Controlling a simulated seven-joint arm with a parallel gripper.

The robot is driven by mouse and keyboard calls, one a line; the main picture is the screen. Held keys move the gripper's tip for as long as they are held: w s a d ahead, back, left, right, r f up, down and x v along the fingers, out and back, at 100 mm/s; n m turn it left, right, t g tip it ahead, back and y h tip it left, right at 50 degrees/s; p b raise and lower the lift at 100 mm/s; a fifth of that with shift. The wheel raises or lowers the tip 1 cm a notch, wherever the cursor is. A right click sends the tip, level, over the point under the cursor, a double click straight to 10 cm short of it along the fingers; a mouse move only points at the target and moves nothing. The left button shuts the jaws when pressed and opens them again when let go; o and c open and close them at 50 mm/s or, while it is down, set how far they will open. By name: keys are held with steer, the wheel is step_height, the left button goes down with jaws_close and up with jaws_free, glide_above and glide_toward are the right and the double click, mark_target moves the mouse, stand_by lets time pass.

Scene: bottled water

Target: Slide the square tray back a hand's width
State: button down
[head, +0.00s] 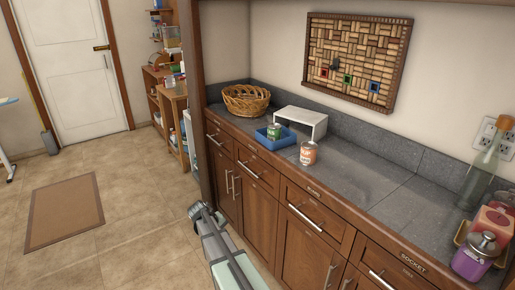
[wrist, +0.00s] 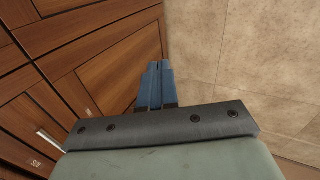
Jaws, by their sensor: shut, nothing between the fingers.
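The tray is close to the front of a white open-fronted stand (head: 312,117). My gripper (wrist: 159,66) shows in the wrist view with its blue fingers together and nothing between them. It is off the counter, in front of the wooden cabinet doors and over the tiled floor. The tray is not in the wrist view. In the head view my arm is low, in front of the cabinets.
An orange-labelled can (head: 308,153) stands on the counter just right of the tray. A wicker basket (head: 246,100) is at the far left end. A bottle (head: 482,172) and a purple jar (head: 474,258) are at the right. The counter between is clear.

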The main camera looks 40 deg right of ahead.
mark_target(263, 142)
steer(key=w+d+r+n+h, duration=0.4)
steer(key=w+d+r, duration=0.1)
steer(key=r, duration=0.4)
steer(key=w+d+r+n+h, duration=0.4)
steer(key=w+r+n, duration=0.1)
steer(key=r, duration=0.4)
steer(key=w+d+r+n+h, duration=0.4)
steer(key=w+d+r, duration=0.1)
steer(key=r, duration=0.4)
steer(key=d+n, duration=0.1)
steer(key=d, duration=0.3)
steer(key=d+n, duration=0.2)
steer(key=d, duration=0.3)
steer(key=d+n, duration=0.1)
steer(key=d, duration=0.4)
steer(key=shift+s+r, duration=0.1)
steer(key=shift+s, duration=0.05)
steer(key=d, duration=0.3)
steer(key=shift+d, duration=0.15)
